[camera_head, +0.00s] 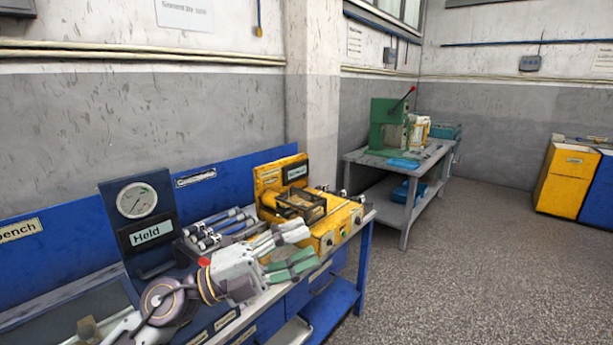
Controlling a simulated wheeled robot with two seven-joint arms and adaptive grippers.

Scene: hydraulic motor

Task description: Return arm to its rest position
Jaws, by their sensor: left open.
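My left gripper (298,249) is open, with grey and green fingers pointing right. It is over the front part of the blue workbench (331,302), in front of a yellow machine (342,222) with a dark-framed tray on top. My left arm (170,300) reaches in from the lower left across the bench. I see nothing between the fingers. The arm and gripper hide part of the bench top and the lower part of the yellow machine. My right gripper is not in view.
A gauge panel marked "Held" (139,213) stands at the bench back. Several metal cylinders (217,230) lie beside the yellow machine. A grey table (399,181) with a green press (388,125) stands farther back. Yellow and blue cabinets (568,178) stand far right. The floor (470,265) is clear.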

